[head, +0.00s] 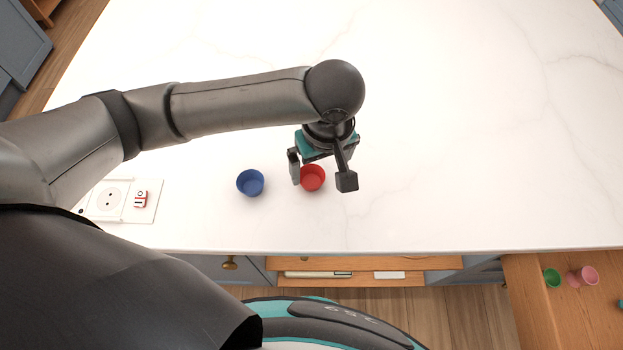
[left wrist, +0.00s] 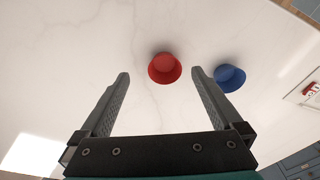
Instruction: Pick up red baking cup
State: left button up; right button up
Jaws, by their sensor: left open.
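The red baking cup (head: 312,178) stands on the white marble counter, close to the front edge. In the left wrist view the red cup (left wrist: 164,68) lies just past the fingertips, roughly in line with the gap between them. My left gripper (head: 321,180) is open and empty, pointing down at the red cup, with a finger to each side of it in the head view. The left wrist view shows both fingers of it (left wrist: 160,75) spread apart. My right gripper is not in view.
A blue cup (head: 250,183) stands close to the left of the red one. A socket plate (head: 122,201) lies farther left on the counter (head: 480,130). Green (head: 552,278) and pink (head: 587,275) cups sit on a lower wooden surface at right. The counter right of the gripper is clear.

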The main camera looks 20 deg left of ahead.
aim_at(311, 181)
pick_arm(q)
jog(key=shift+w+a+f+b, duration=0.2)
jog(key=shift+a+f, duration=0.1)
jog(key=shift+f, duration=0.65)
jog(key=shift+w+a+f+b, duration=0.25)
jog(key=shift+a+f, duration=0.1)
jog(key=shift+f, duration=0.6)
jog(key=shift+w+a+f+b, duration=0.2)
jog(key=shift+a+f, duration=0.1)
jog(key=shift+f, duration=0.65)
jog(key=shift+c, duration=0.2)
jog(key=shift+r, duration=0.1)
jog(key=c, duration=1.3)
